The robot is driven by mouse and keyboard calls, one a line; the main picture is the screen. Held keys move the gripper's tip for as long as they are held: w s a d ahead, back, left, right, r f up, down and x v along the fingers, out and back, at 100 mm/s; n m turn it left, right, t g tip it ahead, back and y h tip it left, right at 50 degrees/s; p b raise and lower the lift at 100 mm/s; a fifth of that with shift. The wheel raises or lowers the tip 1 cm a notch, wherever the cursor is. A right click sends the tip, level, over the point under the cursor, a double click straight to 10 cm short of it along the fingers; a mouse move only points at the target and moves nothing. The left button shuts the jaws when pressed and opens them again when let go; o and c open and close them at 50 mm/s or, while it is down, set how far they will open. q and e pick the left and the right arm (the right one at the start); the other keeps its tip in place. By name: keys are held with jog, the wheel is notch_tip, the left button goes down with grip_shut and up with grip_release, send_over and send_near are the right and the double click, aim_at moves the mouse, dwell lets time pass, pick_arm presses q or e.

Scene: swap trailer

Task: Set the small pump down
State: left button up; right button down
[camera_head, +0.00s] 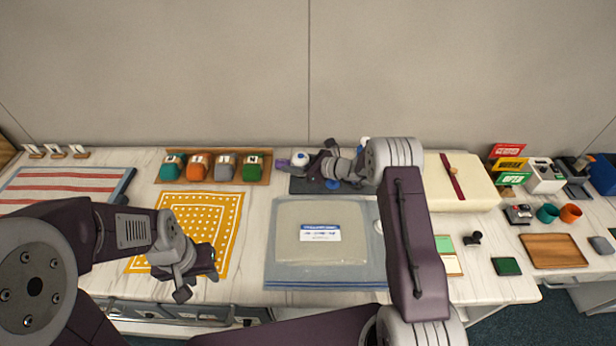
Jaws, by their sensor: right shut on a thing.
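The small pump appears to be the small whitish object (299,159) at the back middle of the table, at the tip of my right gripper. My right gripper (314,161) comes in from the right, points left and is shut on it. The pump is over or on the left part of a dark grey mat (303,186); I cannot tell whether it touches the mat. A purple piece (283,165) shows just left of it. My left gripper (197,284) is empty, with its fingers apart, over the front edge of the yellow patterned cloth (228,236).
A blue-grey mat (274,270) with a labelled beige pad (320,215) lies in front of my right gripper. A wooden tray (262,159) with several coloured containers stands back left. A cream box (475,190) with a red strap stands to the right.

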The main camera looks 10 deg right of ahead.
aim_at(296, 181)
jog(key=shift+f, duration=2.65)
jog(key=c, duration=0.7)
grip_release()
jog(key=shift+r, duration=0.3)
jog(key=v, duration=1.2)
jog(key=shift+f, duration=0.15)
jog(key=shift+a, duration=0.1)
